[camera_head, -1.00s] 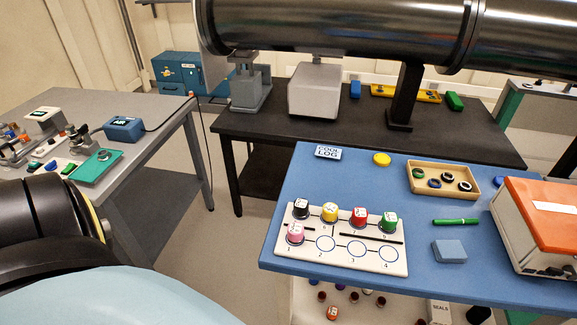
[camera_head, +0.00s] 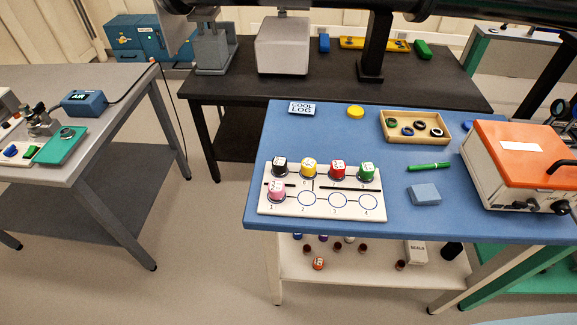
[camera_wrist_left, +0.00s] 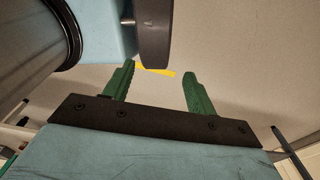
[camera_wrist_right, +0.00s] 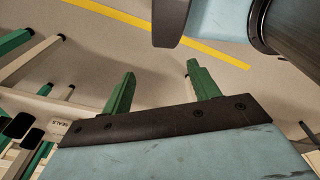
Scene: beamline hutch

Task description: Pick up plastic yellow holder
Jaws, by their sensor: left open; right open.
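A yellow holder (camera_head: 309,168) with a white-marked top stands upright on the white numbered board (camera_head: 290,209) on the blue table. It is in the back row, between a black holder (camera_head: 279,166) and a red holder (camera_head: 337,169). A green holder (camera_head: 367,171) stands at the right end of that row, and a pink holder (camera_head: 277,189) stands in front at the left. My left gripper (camera_wrist_left: 158,84) is open and empty over floor in its wrist view. My right gripper (camera_wrist_right: 160,83) is open and empty in its own view. Neither gripper shows in the head view.
The blue table (camera_head: 420,222) also bears a yellow disc (camera_head: 355,112), a wooden tray (camera_head: 393,139) of rings, a green pen (camera_head: 428,167), a blue block (camera_head: 424,194) and an orange-topped box (camera_head: 520,150). A grey table (camera_head: 100,160) stands left. Floor (camera_head: 200,260) is free between them.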

